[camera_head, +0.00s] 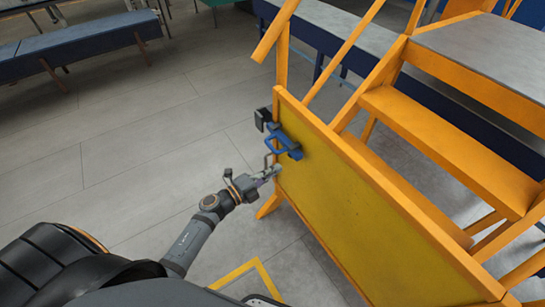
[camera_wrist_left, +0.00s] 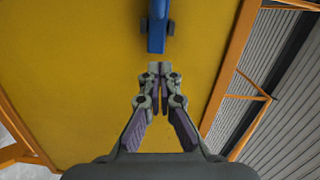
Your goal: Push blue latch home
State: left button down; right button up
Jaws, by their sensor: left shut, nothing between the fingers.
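The blue latch (camera_head: 283,143) sits near the far upper corner of a yellow panel (camera_head: 335,205) in an orange frame. A dark block (camera_head: 262,119) is beside it at the panel's edge. My left gripper (camera_head: 273,172) is shut and empty, a little below the latch in the head view. In the left wrist view the closed fingertips (camera_wrist_left: 160,67) point at the blue latch (camera_wrist_left: 157,30), with a small gap seen between them. Whether the fingertips touch the panel I cannot tell. My right gripper is not in view.
Orange steps (camera_head: 450,145) rise to a grey platform behind the panel at right. A blue bench (camera_head: 75,50) stands at the back left. The grey floor (camera_head: 120,145) left of the panel is clear. A yellow floor marking (camera_head: 240,270) lies near the bottom.

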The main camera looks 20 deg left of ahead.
aim_at(269, 146)
pick_arm(q)
jog(key=w, duration=0.1)
jog(key=w+a, duration=0.1)
jog(key=w, duration=0.2)
jog(key=shift+w+a+f, duration=0.2)
jog(key=shift+a+f, duration=0.1)
jog(key=shift+a, duration=0.1)
jog(key=w+a, duration=0.1)
jog(key=a, duration=0.1)
jog(key=w+a+b, duration=0.1)
jog(key=w+a, duration=0.1)
jog(key=shift+w+a+b, duration=0.2)
jog(key=shift+a+b, duration=0.05)
jog(key=shift+b, duration=0.05)
jog(key=shift+r, duration=0.15)
